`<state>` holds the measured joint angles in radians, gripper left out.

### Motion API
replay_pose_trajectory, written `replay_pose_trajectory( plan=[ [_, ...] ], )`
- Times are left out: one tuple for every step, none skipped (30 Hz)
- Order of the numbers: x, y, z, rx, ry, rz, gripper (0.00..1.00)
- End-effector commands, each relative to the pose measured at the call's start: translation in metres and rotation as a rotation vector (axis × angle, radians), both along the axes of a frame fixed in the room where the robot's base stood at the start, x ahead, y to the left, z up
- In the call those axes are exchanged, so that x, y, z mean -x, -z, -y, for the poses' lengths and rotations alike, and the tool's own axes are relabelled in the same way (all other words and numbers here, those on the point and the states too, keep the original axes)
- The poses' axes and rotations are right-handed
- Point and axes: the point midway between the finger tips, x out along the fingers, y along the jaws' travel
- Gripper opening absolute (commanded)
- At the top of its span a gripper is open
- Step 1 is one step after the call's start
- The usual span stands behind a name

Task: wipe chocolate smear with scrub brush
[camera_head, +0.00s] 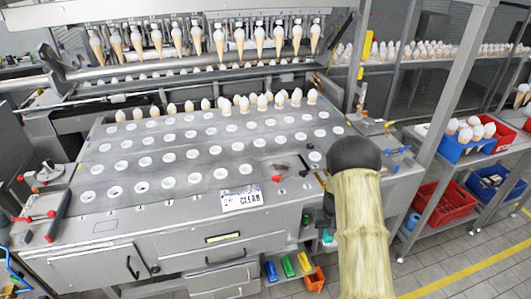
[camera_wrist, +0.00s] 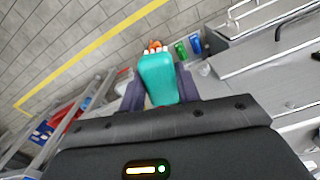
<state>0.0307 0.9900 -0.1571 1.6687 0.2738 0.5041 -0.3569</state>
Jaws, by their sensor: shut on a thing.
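The scrub brush is a teal block in the wrist view (camera_wrist: 158,72), with small white tufts at its far end. My gripper (camera_wrist: 158,90) is shut on it, with a dark finger on each side. In the head view, a bit of the teal brush (camera_head: 327,237) shows beside my forearm, low in front of the machine's right front; my arm hides most of the gripper. A dark brown smear (camera_head: 281,168) lies on the right part of the grey machine top (camera_head: 235,165). The brush is apart from it, lower and nearer.
A "CLEAN" sign (camera_head: 241,199) lies near the front edge, and small red pieces (camera_head: 277,178) lie by the smear. Filled cones (camera_head: 258,40) hang above the back. Small coloured bins (camera_head: 288,267) sit at the front below. Shelves with red crates (camera_head: 444,203) stand right.

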Motion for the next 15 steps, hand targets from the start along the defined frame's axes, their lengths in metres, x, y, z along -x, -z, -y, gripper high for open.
replay_pose_trajectory(
  plan=[
    [0.0,0.0,0.0,0.0,0.0,0.0,0.14],
    [0.0,0.0,0.0,0.0,0.0,0.0,0.14],
    [0.0,0.0,0.0,0.0,0.0,0.0,0.14],
    [0.0,-0.001,-0.001,0.0,-0.002,0.0,0.14],
    [0.0,-0.001,-0.003,0.0,-0.004,0.001,0.14],
    [0.001,-0.003,-0.006,0.0,-0.009,0.001,0.14],
    [0.002,-0.005,-0.009,0.0,-0.014,0.0,0.14],
    [0.003,-0.007,-0.014,-0.001,-0.02,0.0,0.14],
    [0.004,-0.011,-0.021,-0.001,-0.031,0.001,0.14],
    [0.006,-0.015,-0.028,-0.001,-0.042,0.001,0.14],
    [0.008,-0.018,-0.036,-0.001,-0.054,0.001,0.14],
    [0.012,-0.024,-0.048,0.0,-0.074,0.001,0.14],
    [0.015,-0.029,-0.057,0.0,-0.089,0.0,0.14],
    [0.019,-0.034,-0.068,-0.001,-0.106,0.0,0.14],
    [0.024,-0.041,-0.081,-0.001,-0.127,0.001,0.14]
  ],
)
